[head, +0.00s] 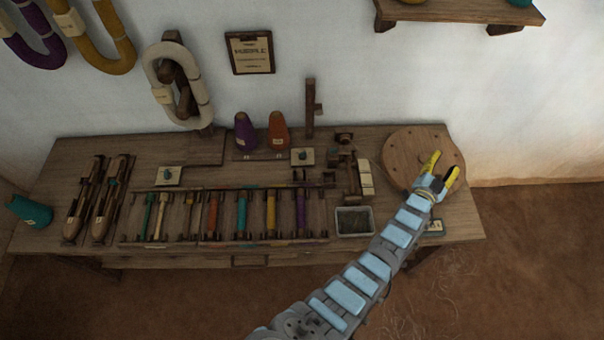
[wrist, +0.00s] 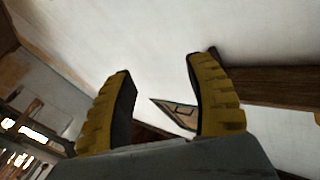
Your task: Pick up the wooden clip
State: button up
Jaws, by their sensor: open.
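My gripper (head: 441,170) is over the round wooden board at the right end of the bench in the head view. Its two yellow-tipped fingers are apart, with nothing between them that I can see there. In the wrist view my gripper (wrist: 158,72) is open too. A dark-edged pale pointed thing (wrist: 175,113) shows in the gap between the fingers; I cannot tell what it is or how far off. I cannot pick out the wooden clip for certain in either view; small wooden parts on the bench are too small to tell.
The bench (head: 90,150) holds a rack of coloured bobbins (head: 240,215), purple (head: 244,132) and orange (head: 279,131) cones, a grey tray (head: 354,221) and the round board (head: 400,150). A wall shelf (head: 460,10) is above right. Dark wood (wrist: 280,88) crosses the wrist view.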

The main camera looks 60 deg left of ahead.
jog(key=w+a+f+m+g+h, duration=0.2)
jog(key=a+f+g, duration=0.15)
jog(key=a, duration=0.65)
notch_tip(320, 180, up, 5)
jog(key=m+g+h, duration=0.4)
jog(key=g+h, duration=0.2)
jog(key=g, duration=0.8)
send_over(299, 170)
jog(key=shift+t, duration=0.25)
jog(key=f, duration=0.4)
jog(key=f+b, duration=0.1)
jog(key=f, duration=0.3)
jog(key=f+b, duration=0.1)
jog(key=f, duration=0.3)
jog(key=shift+w+d, duration=0.25)
jog(key=shift+d, duration=0.05)
jog(key=shift+a+f+b, duration=0.15)
jog(key=shift+f+b, duration=0.3)
jog(key=shift+f, duration=0.1)
jog(key=shift+s+a+f+b, duration=0.1)
jog(key=shift+f+b, duration=0.4)
jog(key=shift+f, duration=0.65)
jog(key=shift+s+a+f+b, duration=0.1)
jog(key=shift+f+b, duration=0.35)
jog(key=shift+f, duration=0.65)
